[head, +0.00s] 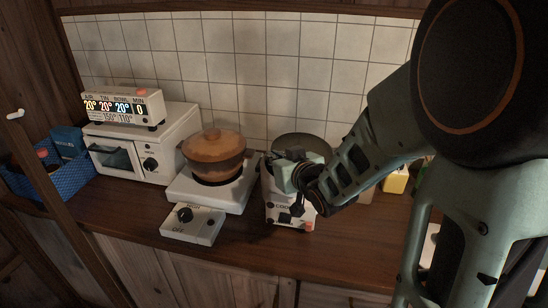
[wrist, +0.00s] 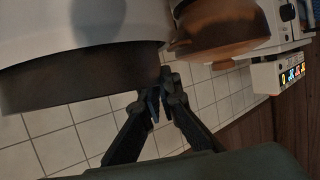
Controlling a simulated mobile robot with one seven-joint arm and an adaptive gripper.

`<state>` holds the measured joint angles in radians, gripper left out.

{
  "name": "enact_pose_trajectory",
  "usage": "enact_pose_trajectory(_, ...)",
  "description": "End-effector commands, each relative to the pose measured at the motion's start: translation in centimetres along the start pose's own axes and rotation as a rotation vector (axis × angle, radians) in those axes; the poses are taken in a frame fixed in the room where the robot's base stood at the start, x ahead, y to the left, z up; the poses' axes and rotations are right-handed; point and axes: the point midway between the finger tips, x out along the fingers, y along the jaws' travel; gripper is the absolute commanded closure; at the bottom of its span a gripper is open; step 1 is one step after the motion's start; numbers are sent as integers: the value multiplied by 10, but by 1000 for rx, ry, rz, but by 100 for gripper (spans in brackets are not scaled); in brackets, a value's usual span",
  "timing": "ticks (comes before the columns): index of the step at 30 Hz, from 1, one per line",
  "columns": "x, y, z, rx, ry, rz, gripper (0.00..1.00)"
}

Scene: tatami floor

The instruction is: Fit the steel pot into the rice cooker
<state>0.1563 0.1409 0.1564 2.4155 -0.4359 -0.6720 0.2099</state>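The white rice cooker (head: 277,211) stands on the counter right of the hot plate, its front partly covered by my gripper. The dark round rim of the steel pot (head: 310,143) shows at its top, behind my gripper. How deep the pot sits is hidden. In the wrist view, a dark band (wrist: 75,78), apparently the pot's wall, borders a large pale body at upper left. My gripper (wrist: 160,92) has its fingertips almost together at the end of this band, seemingly closed on the pot's rim. The head view shows my gripper (head: 288,172) at the cooker's front upper side.
A brown lidded pot (head: 214,152) sits on a white hot plate (head: 237,194) close left of the cooker. Farther left are a white toaster oven (head: 150,157), a display box (head: 125,107) and a blue basket (head: 70,181). A yellow item (head: 396,182) stands to the right.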

Motion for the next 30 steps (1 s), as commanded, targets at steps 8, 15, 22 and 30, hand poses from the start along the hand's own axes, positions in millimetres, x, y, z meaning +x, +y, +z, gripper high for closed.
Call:
enact_pose_trajectory(8,-1,7,17,14,-18,16,100)
enact_pose_trajectory(15,-1,7,18,14,-17,15,84)
enact_pose_trajectory(22,-1,4,16,8,-14,9,75)
enact_pose_trajectory(30,-1,2,13,8,-17,5,75)
